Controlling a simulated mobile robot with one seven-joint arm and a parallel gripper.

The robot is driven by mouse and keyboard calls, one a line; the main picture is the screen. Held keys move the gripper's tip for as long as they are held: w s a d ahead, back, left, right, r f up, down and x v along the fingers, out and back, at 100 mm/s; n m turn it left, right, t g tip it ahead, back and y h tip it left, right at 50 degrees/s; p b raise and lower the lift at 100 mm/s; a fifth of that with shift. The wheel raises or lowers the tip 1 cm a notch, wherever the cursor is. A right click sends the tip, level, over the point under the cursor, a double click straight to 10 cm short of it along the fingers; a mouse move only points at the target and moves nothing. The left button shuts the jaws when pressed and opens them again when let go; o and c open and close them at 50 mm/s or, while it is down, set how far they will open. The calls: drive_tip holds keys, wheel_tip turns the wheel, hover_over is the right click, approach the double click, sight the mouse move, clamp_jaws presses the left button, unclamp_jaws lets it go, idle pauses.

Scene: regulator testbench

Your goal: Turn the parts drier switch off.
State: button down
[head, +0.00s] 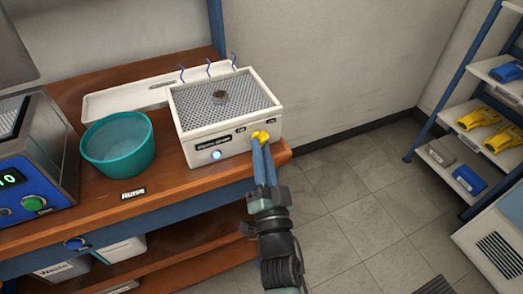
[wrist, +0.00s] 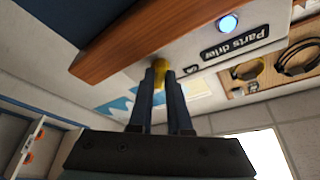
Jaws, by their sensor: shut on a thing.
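The parts drier (head: 188,148) is a white box with a mesh top on the wooden bench, with a small metal part lying on the mesh. Its yellow switch knob (head: 260,134) is on the front face at the right, between two small dark labels too small to read. My gripper (head: 262,145) is at the front face with its blue fingers shut on the knob. In the wrist view the fingertips (wrist: 159,75) cover much of the yellow knob (wrist: 161,70). The drier's round light (head: 216,154) glows blue; it also shows in the wrist view (wrist: 228,23), near the "Parts drier" label.
A teal bowl (head: 118,150) stands left of the drier, behind a rinse label. A machine with a green display (head: 35,150) is at the far left. A shelf rack (head: 487,66) with yellow and blue items stands at the right. The tiled floor (head: 350,200) between is clear.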

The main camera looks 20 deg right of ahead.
drive_tip(key=shift+n, duration=0.4)
drive_tip(key=shift+d+n+y+p, duration=0.3)
drive_tip(key=shift+n+y, duration=1.55)
drive_tip(key=shift+n, duration=1.8)
drive_tip(key=shift+d+n+y+p, duration=0.15)
drive_tip(key=shift+n+y+p, duration=0.2)
drive_tip(key=shift+n+y, duration=2.35)
drive_tip(key=shift+d+n+y+p, duration=0.3)
drive_tip(key=shift+n+y, duration=0.65)
drive_tip(key=shift+n, duration=3.6)
drive_tip(key=shift+a, duration=0.1)
drive_tip(key=c, duration=0.9)
unclamp_jaws()
drive_tip(key=shift+o, duration=0.2)
